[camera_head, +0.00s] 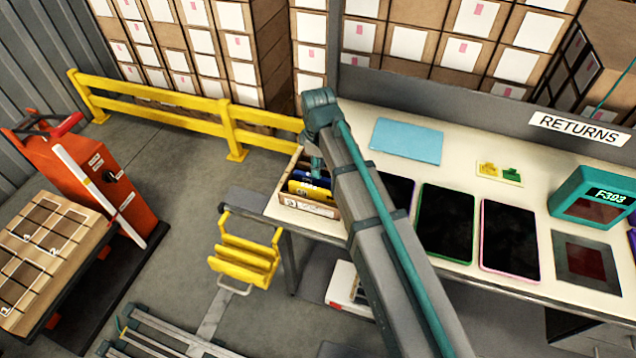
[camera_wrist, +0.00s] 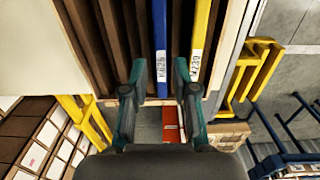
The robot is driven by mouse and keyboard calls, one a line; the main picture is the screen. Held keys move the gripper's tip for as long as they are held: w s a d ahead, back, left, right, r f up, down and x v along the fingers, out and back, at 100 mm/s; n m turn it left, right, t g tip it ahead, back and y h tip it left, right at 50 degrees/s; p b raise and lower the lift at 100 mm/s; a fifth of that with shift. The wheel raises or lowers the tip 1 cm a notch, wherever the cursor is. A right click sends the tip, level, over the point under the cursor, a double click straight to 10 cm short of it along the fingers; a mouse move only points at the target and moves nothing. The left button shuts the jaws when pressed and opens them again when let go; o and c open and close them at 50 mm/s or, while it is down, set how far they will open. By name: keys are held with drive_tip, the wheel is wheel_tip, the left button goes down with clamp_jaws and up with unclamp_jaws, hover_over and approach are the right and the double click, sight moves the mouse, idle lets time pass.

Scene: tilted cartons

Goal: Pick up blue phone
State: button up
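The blue phone (camera_wrist: 160,38) stands on edge in a slotted carton, with a white label on its edge. It also shows in the head view (camera_head: 312,179), partly hidden by my arm. A yellow phone (camera_wrist: 201,40) stands in a slot to its right in the wrist view, and shows in the head view (camera_head: 308,191). The carton (camera_head: 309,209) sits tilted at the table's left end. My gripper (camera_wrist: 160,68) is open, its fingers apart on either side of the blue phone's line, with gaps to both. The right finger is close to the yellow phone.
Brown dividers (camera_wrist: 103,35) fill the carton's left side in the wrist view. Large tablets (camera_head: 509,240) and a blue sheet (camera_head: 406,141) lie on the white table (camera_head: 465,185). A teal device (camera_head: 594,199) stands at right. A yellow step (camera_head: 245,258) is below the table's left end.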

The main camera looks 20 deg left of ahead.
sight(318, 184)
drive_tip(key=shift+f+p, duration=1)
drive_tip(key=shift+f, duration=1.5)
clamp_jaws()
